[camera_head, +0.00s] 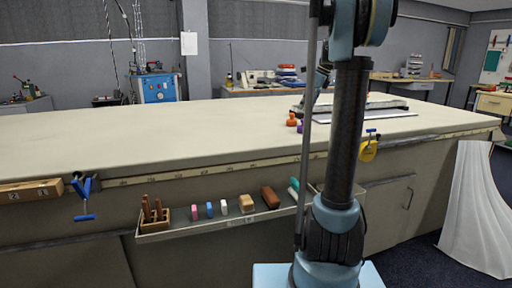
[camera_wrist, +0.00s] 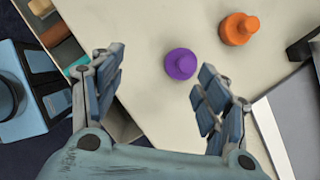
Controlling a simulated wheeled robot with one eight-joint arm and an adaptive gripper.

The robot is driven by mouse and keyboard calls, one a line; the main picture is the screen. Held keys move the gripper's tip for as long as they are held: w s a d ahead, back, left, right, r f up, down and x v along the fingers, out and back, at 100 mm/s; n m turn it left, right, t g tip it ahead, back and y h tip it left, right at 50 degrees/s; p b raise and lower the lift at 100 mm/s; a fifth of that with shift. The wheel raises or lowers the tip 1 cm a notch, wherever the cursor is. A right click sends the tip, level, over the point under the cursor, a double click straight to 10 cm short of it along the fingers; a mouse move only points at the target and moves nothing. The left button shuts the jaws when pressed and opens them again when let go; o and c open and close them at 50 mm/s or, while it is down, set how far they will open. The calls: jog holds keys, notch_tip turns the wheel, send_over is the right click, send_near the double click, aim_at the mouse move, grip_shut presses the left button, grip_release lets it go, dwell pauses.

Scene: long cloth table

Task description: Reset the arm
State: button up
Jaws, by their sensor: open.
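My gripper (camera_wrist: 160,92) is open in the wrist view, its two blue-grey padded fingers spread apart and empty. It hangs above the cream table top near its front edge. A round purple object (camera_wrist: 181,64) stands on the table, in the picture between and beyond the fingertips. An orange knobbed object (camera_wrist: 238,29) stands to its right. In the head view my arm rises through the right half of the picture, and the gripper cannot be made out clearly there. The purple object (camera_head: 300,129) and the orange one (camera_head: 292,119) show just left of the arm.
The long cloth table (camera_head: 150,130) is mostly bare on the left. A flat grey and white item (camera_head: 385,112) lies behind my arm. A tray (camera_head: 225,223) of small tools and blocks hangs on the table's front. A yellow clamp (camera_head: 368,150) and a blue clamp (camera_head: 85,195) grip the edge.

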jog(key=s+a+f+n+h, duration=0.1)
jog(key=s+a+f+n, duration=0.1)
jog(key=s+n, duration=0.35)
jog(key=s+a+f+n, duration=0.2)
jog(key=s, duration=0.7)
jog(key=s+f+n+h, duration=0.3)
jog(key=s+f+n, duration=1.3)
jog(key=s+f, duration=0.7)
jog(key=s, duration=0.4)
jog(key=shift+a, duration=0.1)
